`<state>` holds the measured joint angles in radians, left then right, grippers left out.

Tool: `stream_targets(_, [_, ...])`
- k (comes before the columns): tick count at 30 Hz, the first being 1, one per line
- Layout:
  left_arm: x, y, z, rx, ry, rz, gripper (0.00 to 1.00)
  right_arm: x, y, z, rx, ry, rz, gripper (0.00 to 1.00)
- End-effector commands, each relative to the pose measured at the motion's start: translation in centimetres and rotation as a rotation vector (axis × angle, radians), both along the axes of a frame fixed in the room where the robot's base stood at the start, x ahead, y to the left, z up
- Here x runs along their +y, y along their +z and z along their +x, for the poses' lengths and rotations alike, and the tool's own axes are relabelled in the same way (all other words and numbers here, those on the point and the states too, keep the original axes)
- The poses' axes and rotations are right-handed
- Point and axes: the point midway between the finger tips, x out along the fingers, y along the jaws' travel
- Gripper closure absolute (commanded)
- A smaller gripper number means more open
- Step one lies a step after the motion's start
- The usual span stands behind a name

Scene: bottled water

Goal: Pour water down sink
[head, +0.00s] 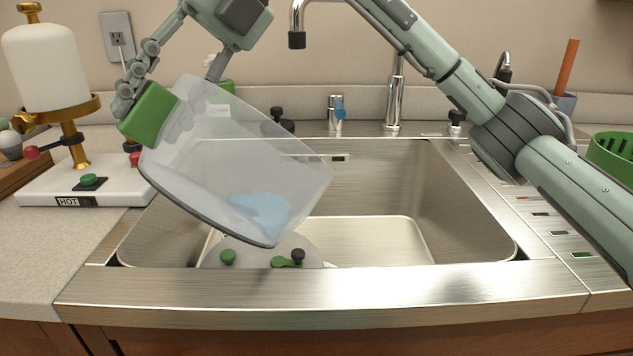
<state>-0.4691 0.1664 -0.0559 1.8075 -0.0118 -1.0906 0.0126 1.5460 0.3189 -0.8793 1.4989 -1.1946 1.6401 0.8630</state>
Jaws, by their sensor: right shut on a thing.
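A clear, translucent container (240,150) hangs tilted over the left part of the steel sink (410,185). Pale blue water (262,213) shows low in its right end. A dark edge runs along the container's lower left side. My right gripper (185,100) reaches across from the right and is shut on the container's upper left end, with green finger pads on it. The container hides part of the sink's left wall and floor. No stream of water shows. My left gripper is not in view.
A faucet (394,95) stands behind the sink, with its spout above the basin. A hot plate (85,185) with a white vessel (45,65) stands on the left counter. A green basket (612,152) is at right. The basin's right half looks clear.

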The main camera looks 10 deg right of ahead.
Motion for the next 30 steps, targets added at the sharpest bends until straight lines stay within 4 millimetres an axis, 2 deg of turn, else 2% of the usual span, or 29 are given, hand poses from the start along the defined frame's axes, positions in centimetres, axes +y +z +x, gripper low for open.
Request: stream_targets(30, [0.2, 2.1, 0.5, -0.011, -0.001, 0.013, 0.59, -1.9, 1.3, 1.1, 0.068, -0.001, 0.123, 1.0])
